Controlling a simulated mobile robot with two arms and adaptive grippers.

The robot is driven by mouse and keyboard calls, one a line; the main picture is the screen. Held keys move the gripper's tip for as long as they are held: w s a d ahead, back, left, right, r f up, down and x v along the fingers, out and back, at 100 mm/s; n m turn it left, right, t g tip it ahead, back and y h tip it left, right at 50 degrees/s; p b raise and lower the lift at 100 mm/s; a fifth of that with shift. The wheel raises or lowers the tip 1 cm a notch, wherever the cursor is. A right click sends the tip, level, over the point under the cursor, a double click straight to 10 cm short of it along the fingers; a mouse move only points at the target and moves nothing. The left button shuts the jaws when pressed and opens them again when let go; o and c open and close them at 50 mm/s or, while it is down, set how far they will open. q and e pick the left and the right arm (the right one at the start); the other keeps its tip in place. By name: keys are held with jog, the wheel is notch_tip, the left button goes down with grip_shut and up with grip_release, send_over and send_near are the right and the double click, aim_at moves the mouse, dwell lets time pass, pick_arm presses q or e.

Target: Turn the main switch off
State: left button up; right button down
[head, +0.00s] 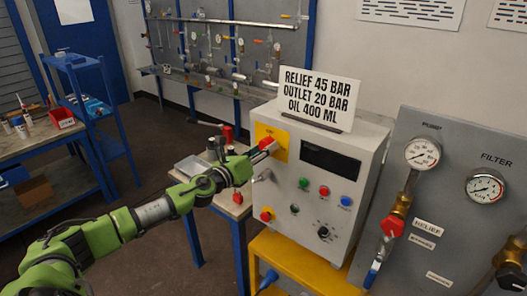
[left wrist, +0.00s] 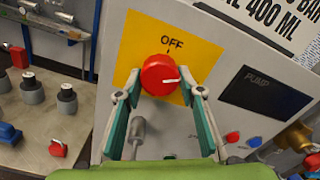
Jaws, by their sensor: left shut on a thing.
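The main switch is a red round knob (left wrist: 158,75) on a yellow plate (left wrist: 190,48) marked OFF above the knob. Its white pointer line points to the right, not up at the OFF mark. My left gripper (left wrist: 160,93) has one finger on each side of the knob and is shut on it. In the head view the yellow plate (head: 279,137) is at the upper left of the grey cabinet's front (head: 318,207), with my left gripper (head: 258,152) at it, partly hiding the red knob. My right gripper is not in view.
Below the plate are a grey lever (left wrist: 138,130) and a red knob on yellow (head: 266,215). Red, green and blue buttons (head: 324,191) sit right of it. A sign (head: 318,97) stands on top. A gauge panel (head: 450,170) is at right, a workbench (head: 225,203) at left.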

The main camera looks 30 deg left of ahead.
pick_arm(q)
jog(key=n, duration=0.3)
jog(key=shift+r, duration=0.1)
jog(key=n, duration=0.3)
jog(key=shift+n, duration=0.3)
jog(key=n+p, duration=0.1)
jog(key=n, duration=0.5)
jog(key=shift+r+p, duration=0.15)
jog(key=shift+p, duration=0.2)
jog(key=shift+n, duration=0.4)
jog(key=o, duration=1.1)
